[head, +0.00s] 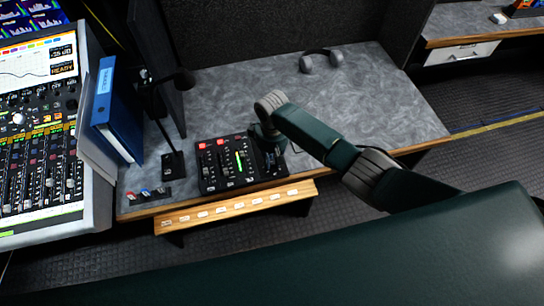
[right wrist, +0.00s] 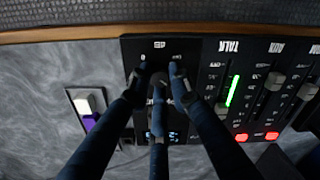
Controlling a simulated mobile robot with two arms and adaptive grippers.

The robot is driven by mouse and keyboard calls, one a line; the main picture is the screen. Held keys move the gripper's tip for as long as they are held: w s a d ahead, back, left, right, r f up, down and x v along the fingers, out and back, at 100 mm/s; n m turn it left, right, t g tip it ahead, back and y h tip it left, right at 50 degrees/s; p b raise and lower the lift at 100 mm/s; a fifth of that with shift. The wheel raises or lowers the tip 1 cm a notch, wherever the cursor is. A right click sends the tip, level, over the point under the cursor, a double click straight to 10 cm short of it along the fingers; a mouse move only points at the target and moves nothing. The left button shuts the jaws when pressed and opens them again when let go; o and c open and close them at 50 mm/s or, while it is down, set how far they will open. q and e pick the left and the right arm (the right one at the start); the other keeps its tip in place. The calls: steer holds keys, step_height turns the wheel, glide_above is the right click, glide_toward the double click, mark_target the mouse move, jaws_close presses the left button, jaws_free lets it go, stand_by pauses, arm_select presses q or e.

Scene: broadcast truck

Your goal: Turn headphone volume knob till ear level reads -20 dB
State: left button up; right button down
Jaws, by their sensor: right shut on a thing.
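The small black intercom panel (head: 228,183) lies on the grey desk. My right gripper (head: 270,146) reaches down onto its right end. In the right wrist view, the three blue fingers of the right gripper (right wrist: 158,82) are closed around a small dark knob on the panel, which the fingertips mostly hide. Blue digits (right wrist: 172,136) below it are partly covered and unreadable. A screen (head: 62,52) on the console at the left shows a figure that looks like -25 dB, with a word like READY under it; the digits are small. My left gripper is not in view.
A gooseneck microphone (head: 172,165) and a blue binder (head: 118,115) stand left of the panel. Headphones (head: 321,60) lie at the back. A wooden labelled strip (head: 235,206) runs along the front. A light switch cap (right wrist: 86,103) is beside the panel. The desk's right side is clear.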

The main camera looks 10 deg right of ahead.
mark_target(272, 162)
steer(key=shift+m, duration=0.6)
steer(key=c, duration=1.6)
jaws_free()
steer(key=shift+r, duration=0.3)
step_height(272, 162, up, 12)
steer(key=shift+f, duration=0.25)
